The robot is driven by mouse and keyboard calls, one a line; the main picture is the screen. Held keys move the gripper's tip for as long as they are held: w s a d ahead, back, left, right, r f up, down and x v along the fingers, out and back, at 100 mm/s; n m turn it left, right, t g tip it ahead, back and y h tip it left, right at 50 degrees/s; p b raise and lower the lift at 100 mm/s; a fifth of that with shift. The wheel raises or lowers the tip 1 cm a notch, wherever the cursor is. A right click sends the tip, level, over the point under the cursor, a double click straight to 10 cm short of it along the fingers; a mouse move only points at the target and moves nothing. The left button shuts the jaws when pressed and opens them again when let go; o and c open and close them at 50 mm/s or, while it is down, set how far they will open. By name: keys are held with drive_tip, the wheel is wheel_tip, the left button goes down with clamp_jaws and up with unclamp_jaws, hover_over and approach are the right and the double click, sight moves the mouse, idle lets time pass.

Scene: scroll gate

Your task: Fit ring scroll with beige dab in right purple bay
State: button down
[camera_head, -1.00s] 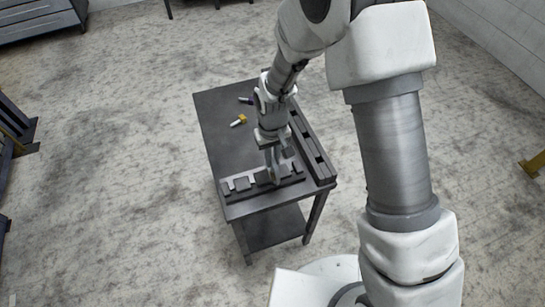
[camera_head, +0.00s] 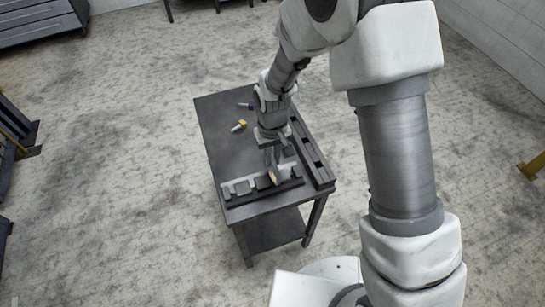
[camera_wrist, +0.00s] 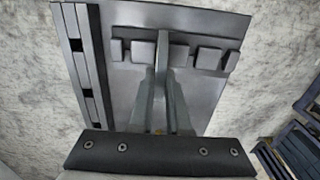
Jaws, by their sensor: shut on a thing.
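My gripper (camera_head: 272,172) is low over the near end of the dark table (camera_head: 222,130), at the front block row (camera_head: 245,187). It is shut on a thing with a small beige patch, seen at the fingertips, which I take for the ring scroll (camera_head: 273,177). Most of that thing is hidden by the fingers. In the wrist view the fingers (camera_wrist: 165,75) reach toward the row of grey blocks (camera_wrist: 142,51). I cannot tell whether the held thing touches the row. No purple bay marking can be made out.
A yellow-ended piece (camera_head: 239,125) and a purple-ended piece (camera_head: 246,104) lie on the table behind my gripper. A long dark slotted rack (camera_head: 311,150) runs along the right edge. The left part of the tabletop is clear.

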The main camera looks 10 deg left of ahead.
drive_tip(key=shift+r, duration=0.15)
drive_tip(key=shift+r+p, duration=3.1)
drive_tip(key=shift+r, duration=1.3)
